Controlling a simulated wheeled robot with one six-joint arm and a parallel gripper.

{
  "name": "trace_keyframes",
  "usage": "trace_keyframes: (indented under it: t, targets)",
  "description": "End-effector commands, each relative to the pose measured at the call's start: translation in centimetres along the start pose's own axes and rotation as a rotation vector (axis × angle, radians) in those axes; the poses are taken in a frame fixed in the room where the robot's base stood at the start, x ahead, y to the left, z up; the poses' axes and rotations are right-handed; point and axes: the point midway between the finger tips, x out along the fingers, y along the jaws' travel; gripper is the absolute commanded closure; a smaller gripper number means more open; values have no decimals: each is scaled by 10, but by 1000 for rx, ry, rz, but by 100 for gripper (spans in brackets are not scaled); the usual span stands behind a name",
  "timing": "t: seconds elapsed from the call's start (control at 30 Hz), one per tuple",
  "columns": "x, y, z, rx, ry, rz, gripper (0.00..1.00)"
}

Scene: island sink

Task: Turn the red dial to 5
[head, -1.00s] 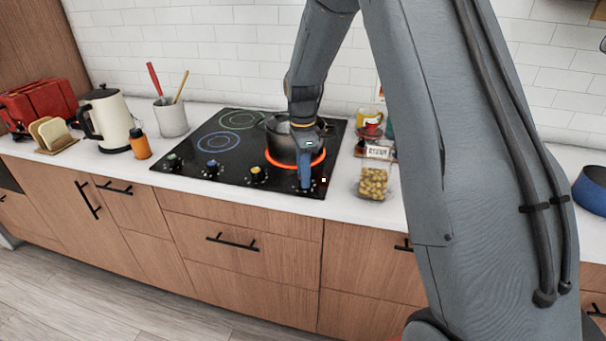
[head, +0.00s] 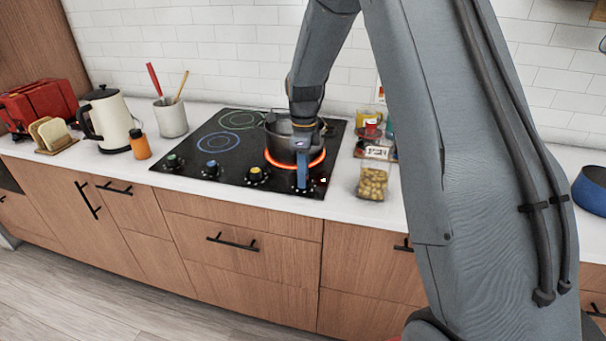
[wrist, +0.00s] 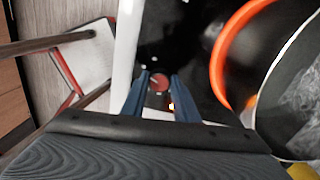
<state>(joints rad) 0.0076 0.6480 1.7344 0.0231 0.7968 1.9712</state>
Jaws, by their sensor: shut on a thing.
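The red dial (wrist: 158,83) shows in the wrist view on the black cooktop, between the tips of my gripper (wrist: 159,92). Its round red face has a pale pointer mark, but no number is readable. The blue fingers are shut on the dial from both sides. In the head view my gripper (head: 302,180) points down at the front right corner of the cooktop (head: 205,140), and its fingers hide most of the dial.
A pot (head: 283,138) sits on the glowing red ring just behind my gripper. Green, blue and yellow dials (head: 256,174) line the front edge to the left. A glass jar (head: 373,182) stands on the counter to the right, with small jars behind it.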

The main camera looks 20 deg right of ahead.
Motion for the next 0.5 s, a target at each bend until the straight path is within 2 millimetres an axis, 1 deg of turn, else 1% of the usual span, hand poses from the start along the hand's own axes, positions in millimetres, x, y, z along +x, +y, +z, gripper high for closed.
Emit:
trace_keyframes:
  t: [0.17,0.2,0.27,0.3,0.5]
  targets:
    - [-2,-1,0,-1,-1,-3,95]
    - [-2,-1,0,-1,-1,-3,71]
    - [-2,-1,0,-1,-1,-3,61]
    - [-1,-1,0,-1,-1,-3,54]
    - [-1,0,0,-1,-1,-1,54]
